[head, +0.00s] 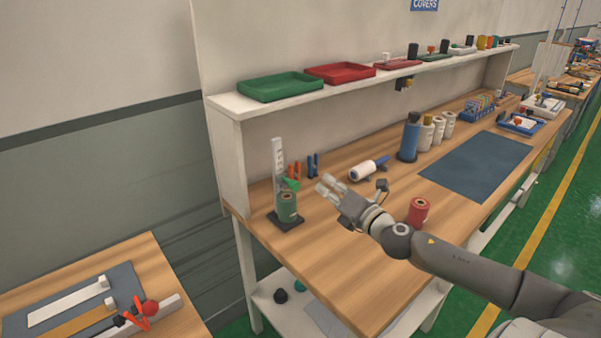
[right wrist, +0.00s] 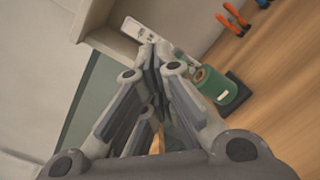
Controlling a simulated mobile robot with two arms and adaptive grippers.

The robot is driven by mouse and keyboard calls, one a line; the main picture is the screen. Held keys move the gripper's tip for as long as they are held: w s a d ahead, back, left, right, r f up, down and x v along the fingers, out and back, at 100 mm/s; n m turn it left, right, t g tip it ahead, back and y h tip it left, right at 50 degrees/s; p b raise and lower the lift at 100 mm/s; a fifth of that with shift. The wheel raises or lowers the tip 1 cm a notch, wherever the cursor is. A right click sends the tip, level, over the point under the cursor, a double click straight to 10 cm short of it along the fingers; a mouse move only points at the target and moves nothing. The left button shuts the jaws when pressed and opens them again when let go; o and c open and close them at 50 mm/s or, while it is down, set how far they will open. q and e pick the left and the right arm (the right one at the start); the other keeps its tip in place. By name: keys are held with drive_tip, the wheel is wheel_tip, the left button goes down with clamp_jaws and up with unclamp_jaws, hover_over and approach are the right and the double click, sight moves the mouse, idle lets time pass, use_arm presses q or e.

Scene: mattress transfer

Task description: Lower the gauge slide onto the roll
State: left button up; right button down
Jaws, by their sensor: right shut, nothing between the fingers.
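The green roll (head: 287,207) stands upright on a black base (head: 287,222) near the left end of the bench. A pale upright scale (head: 278,158) rises behind it. The green gauge slide (head: 291,184) shows at the scale, right at the top of the roll; I cannot tell whether it touches. My right gripper (head: 326,187) is shut and empty, to the right of the slide and apart from it. In the right wrist view the roll (right wrist: 220,88) and scale (right wrist: 145,34) lie beyond the fingers (right wrist: 154,56); the slide is not clear there. My left gripper is not in view.
Orange and blue pliers (head: 312,165) stand behind the gauge. A white roll (head: 363,170) lies at the back and a red spool (head: 417,212) stands right of my gripper. A shelf (head: 390,70) with trays overhangs the bench. The bench front is clear.

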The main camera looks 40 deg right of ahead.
wheel_tip(320, 180, up, 4)
drive_tip(key=m+g+p, duration=0.1)
drive_tip(key=m+p, duration=0.1)
drive_tip(key=m, duration=0.9)
drive_tip(key=m+g+y+p, duration=0.1)
drive_tip(key=m+g+p, duration=0.1)
drive_tip(key=m+p, duration=0.8)
hover_over(294, 187)
drive_tip(key=s+b, duration=0.1)
drive_tip(key=b, duration=0.2)
wheel_tip(294, 187, down, 3)
drive_tip(key=m, duration=0.3)
drive_tip(key=shift+s+f, duration=0.1)
drive_tip(key=shift+f, duration=0.6)
wheel_tip(294, 187, down, 4)
drive_tip(key=shift+f+b, duration=0.2)
drive_tip(key=shift+b, duration=0.95)
drive_tip(key=shift+d, duration=0.1)
drive_tip(key=shift+r, duration=0.1)
